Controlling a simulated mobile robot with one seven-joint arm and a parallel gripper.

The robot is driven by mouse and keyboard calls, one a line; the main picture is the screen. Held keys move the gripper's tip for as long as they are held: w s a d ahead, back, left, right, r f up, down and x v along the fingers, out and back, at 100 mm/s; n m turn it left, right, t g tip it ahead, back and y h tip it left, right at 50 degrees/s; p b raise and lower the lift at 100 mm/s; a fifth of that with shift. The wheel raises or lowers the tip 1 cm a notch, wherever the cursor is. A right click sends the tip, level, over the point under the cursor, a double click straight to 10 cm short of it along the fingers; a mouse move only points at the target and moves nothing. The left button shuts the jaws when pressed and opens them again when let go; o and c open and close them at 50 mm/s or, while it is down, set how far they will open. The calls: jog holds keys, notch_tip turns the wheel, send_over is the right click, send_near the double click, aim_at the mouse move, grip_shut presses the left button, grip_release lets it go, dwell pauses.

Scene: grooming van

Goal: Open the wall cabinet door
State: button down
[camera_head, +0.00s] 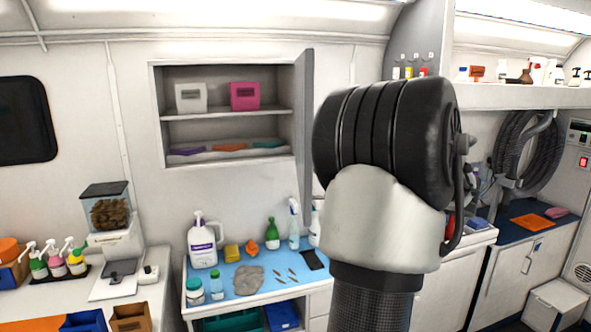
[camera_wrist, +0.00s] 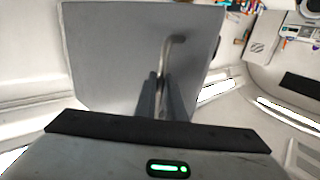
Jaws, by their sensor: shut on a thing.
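The wall cabinet (camera_head: 156,120) is on the back wall in the head view, its front uncovered and both shelves showing. Its grey door (camera_head: 304,120) stands swung outward at the right side, seen nearly edge-on. In the wrist view the flat door panel (camera_wrist: 105,50) fills the upper middle, with a bent metal bar handle (camera_wrist: 168,48) on it. My gripper (camera_wrist: 166,92) is shut on the handle's lower part, its two fingers close together there. In the head view my own arm covers the area right of the door and hides the gripper and handle.
The cabinet holds a white box (camera_head: 191,97) and a pink box (camera_head: 244,96) above folded cloths (camera_head: 227,148). Below stands a blue-topped counter (camera_head: 225,279) with a white jug (camera_head: 203,246) and several bottles. A shelf (camera_head: 520,96) with bottles is at the right.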

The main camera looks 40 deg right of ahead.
jog(key=s+d+n+g+y, duration=0.1)
jog(key=s+d+n+y, duration=0.1)
jog(key=d, duration=0.4)
jog(key=shift+s+d+y, duration=0.4)
jog(key=shift+s+y, duration=0.2)
jog(key=shift+s, duration=0.15)
jog(key=shift+r, duration=0.1)
jog(key=c, duration=2.2)
grip_release()
jog(key=shift+o, duration=0.4)
jog(key=shift+w, duration=0.15)
jog(key=v, duration=1.7)
jog(key=shift+s+d+r, duration=0.15)
jog(key=shift+s+r, duration=0.05)
jog(key=shift+w, duration=0.1)
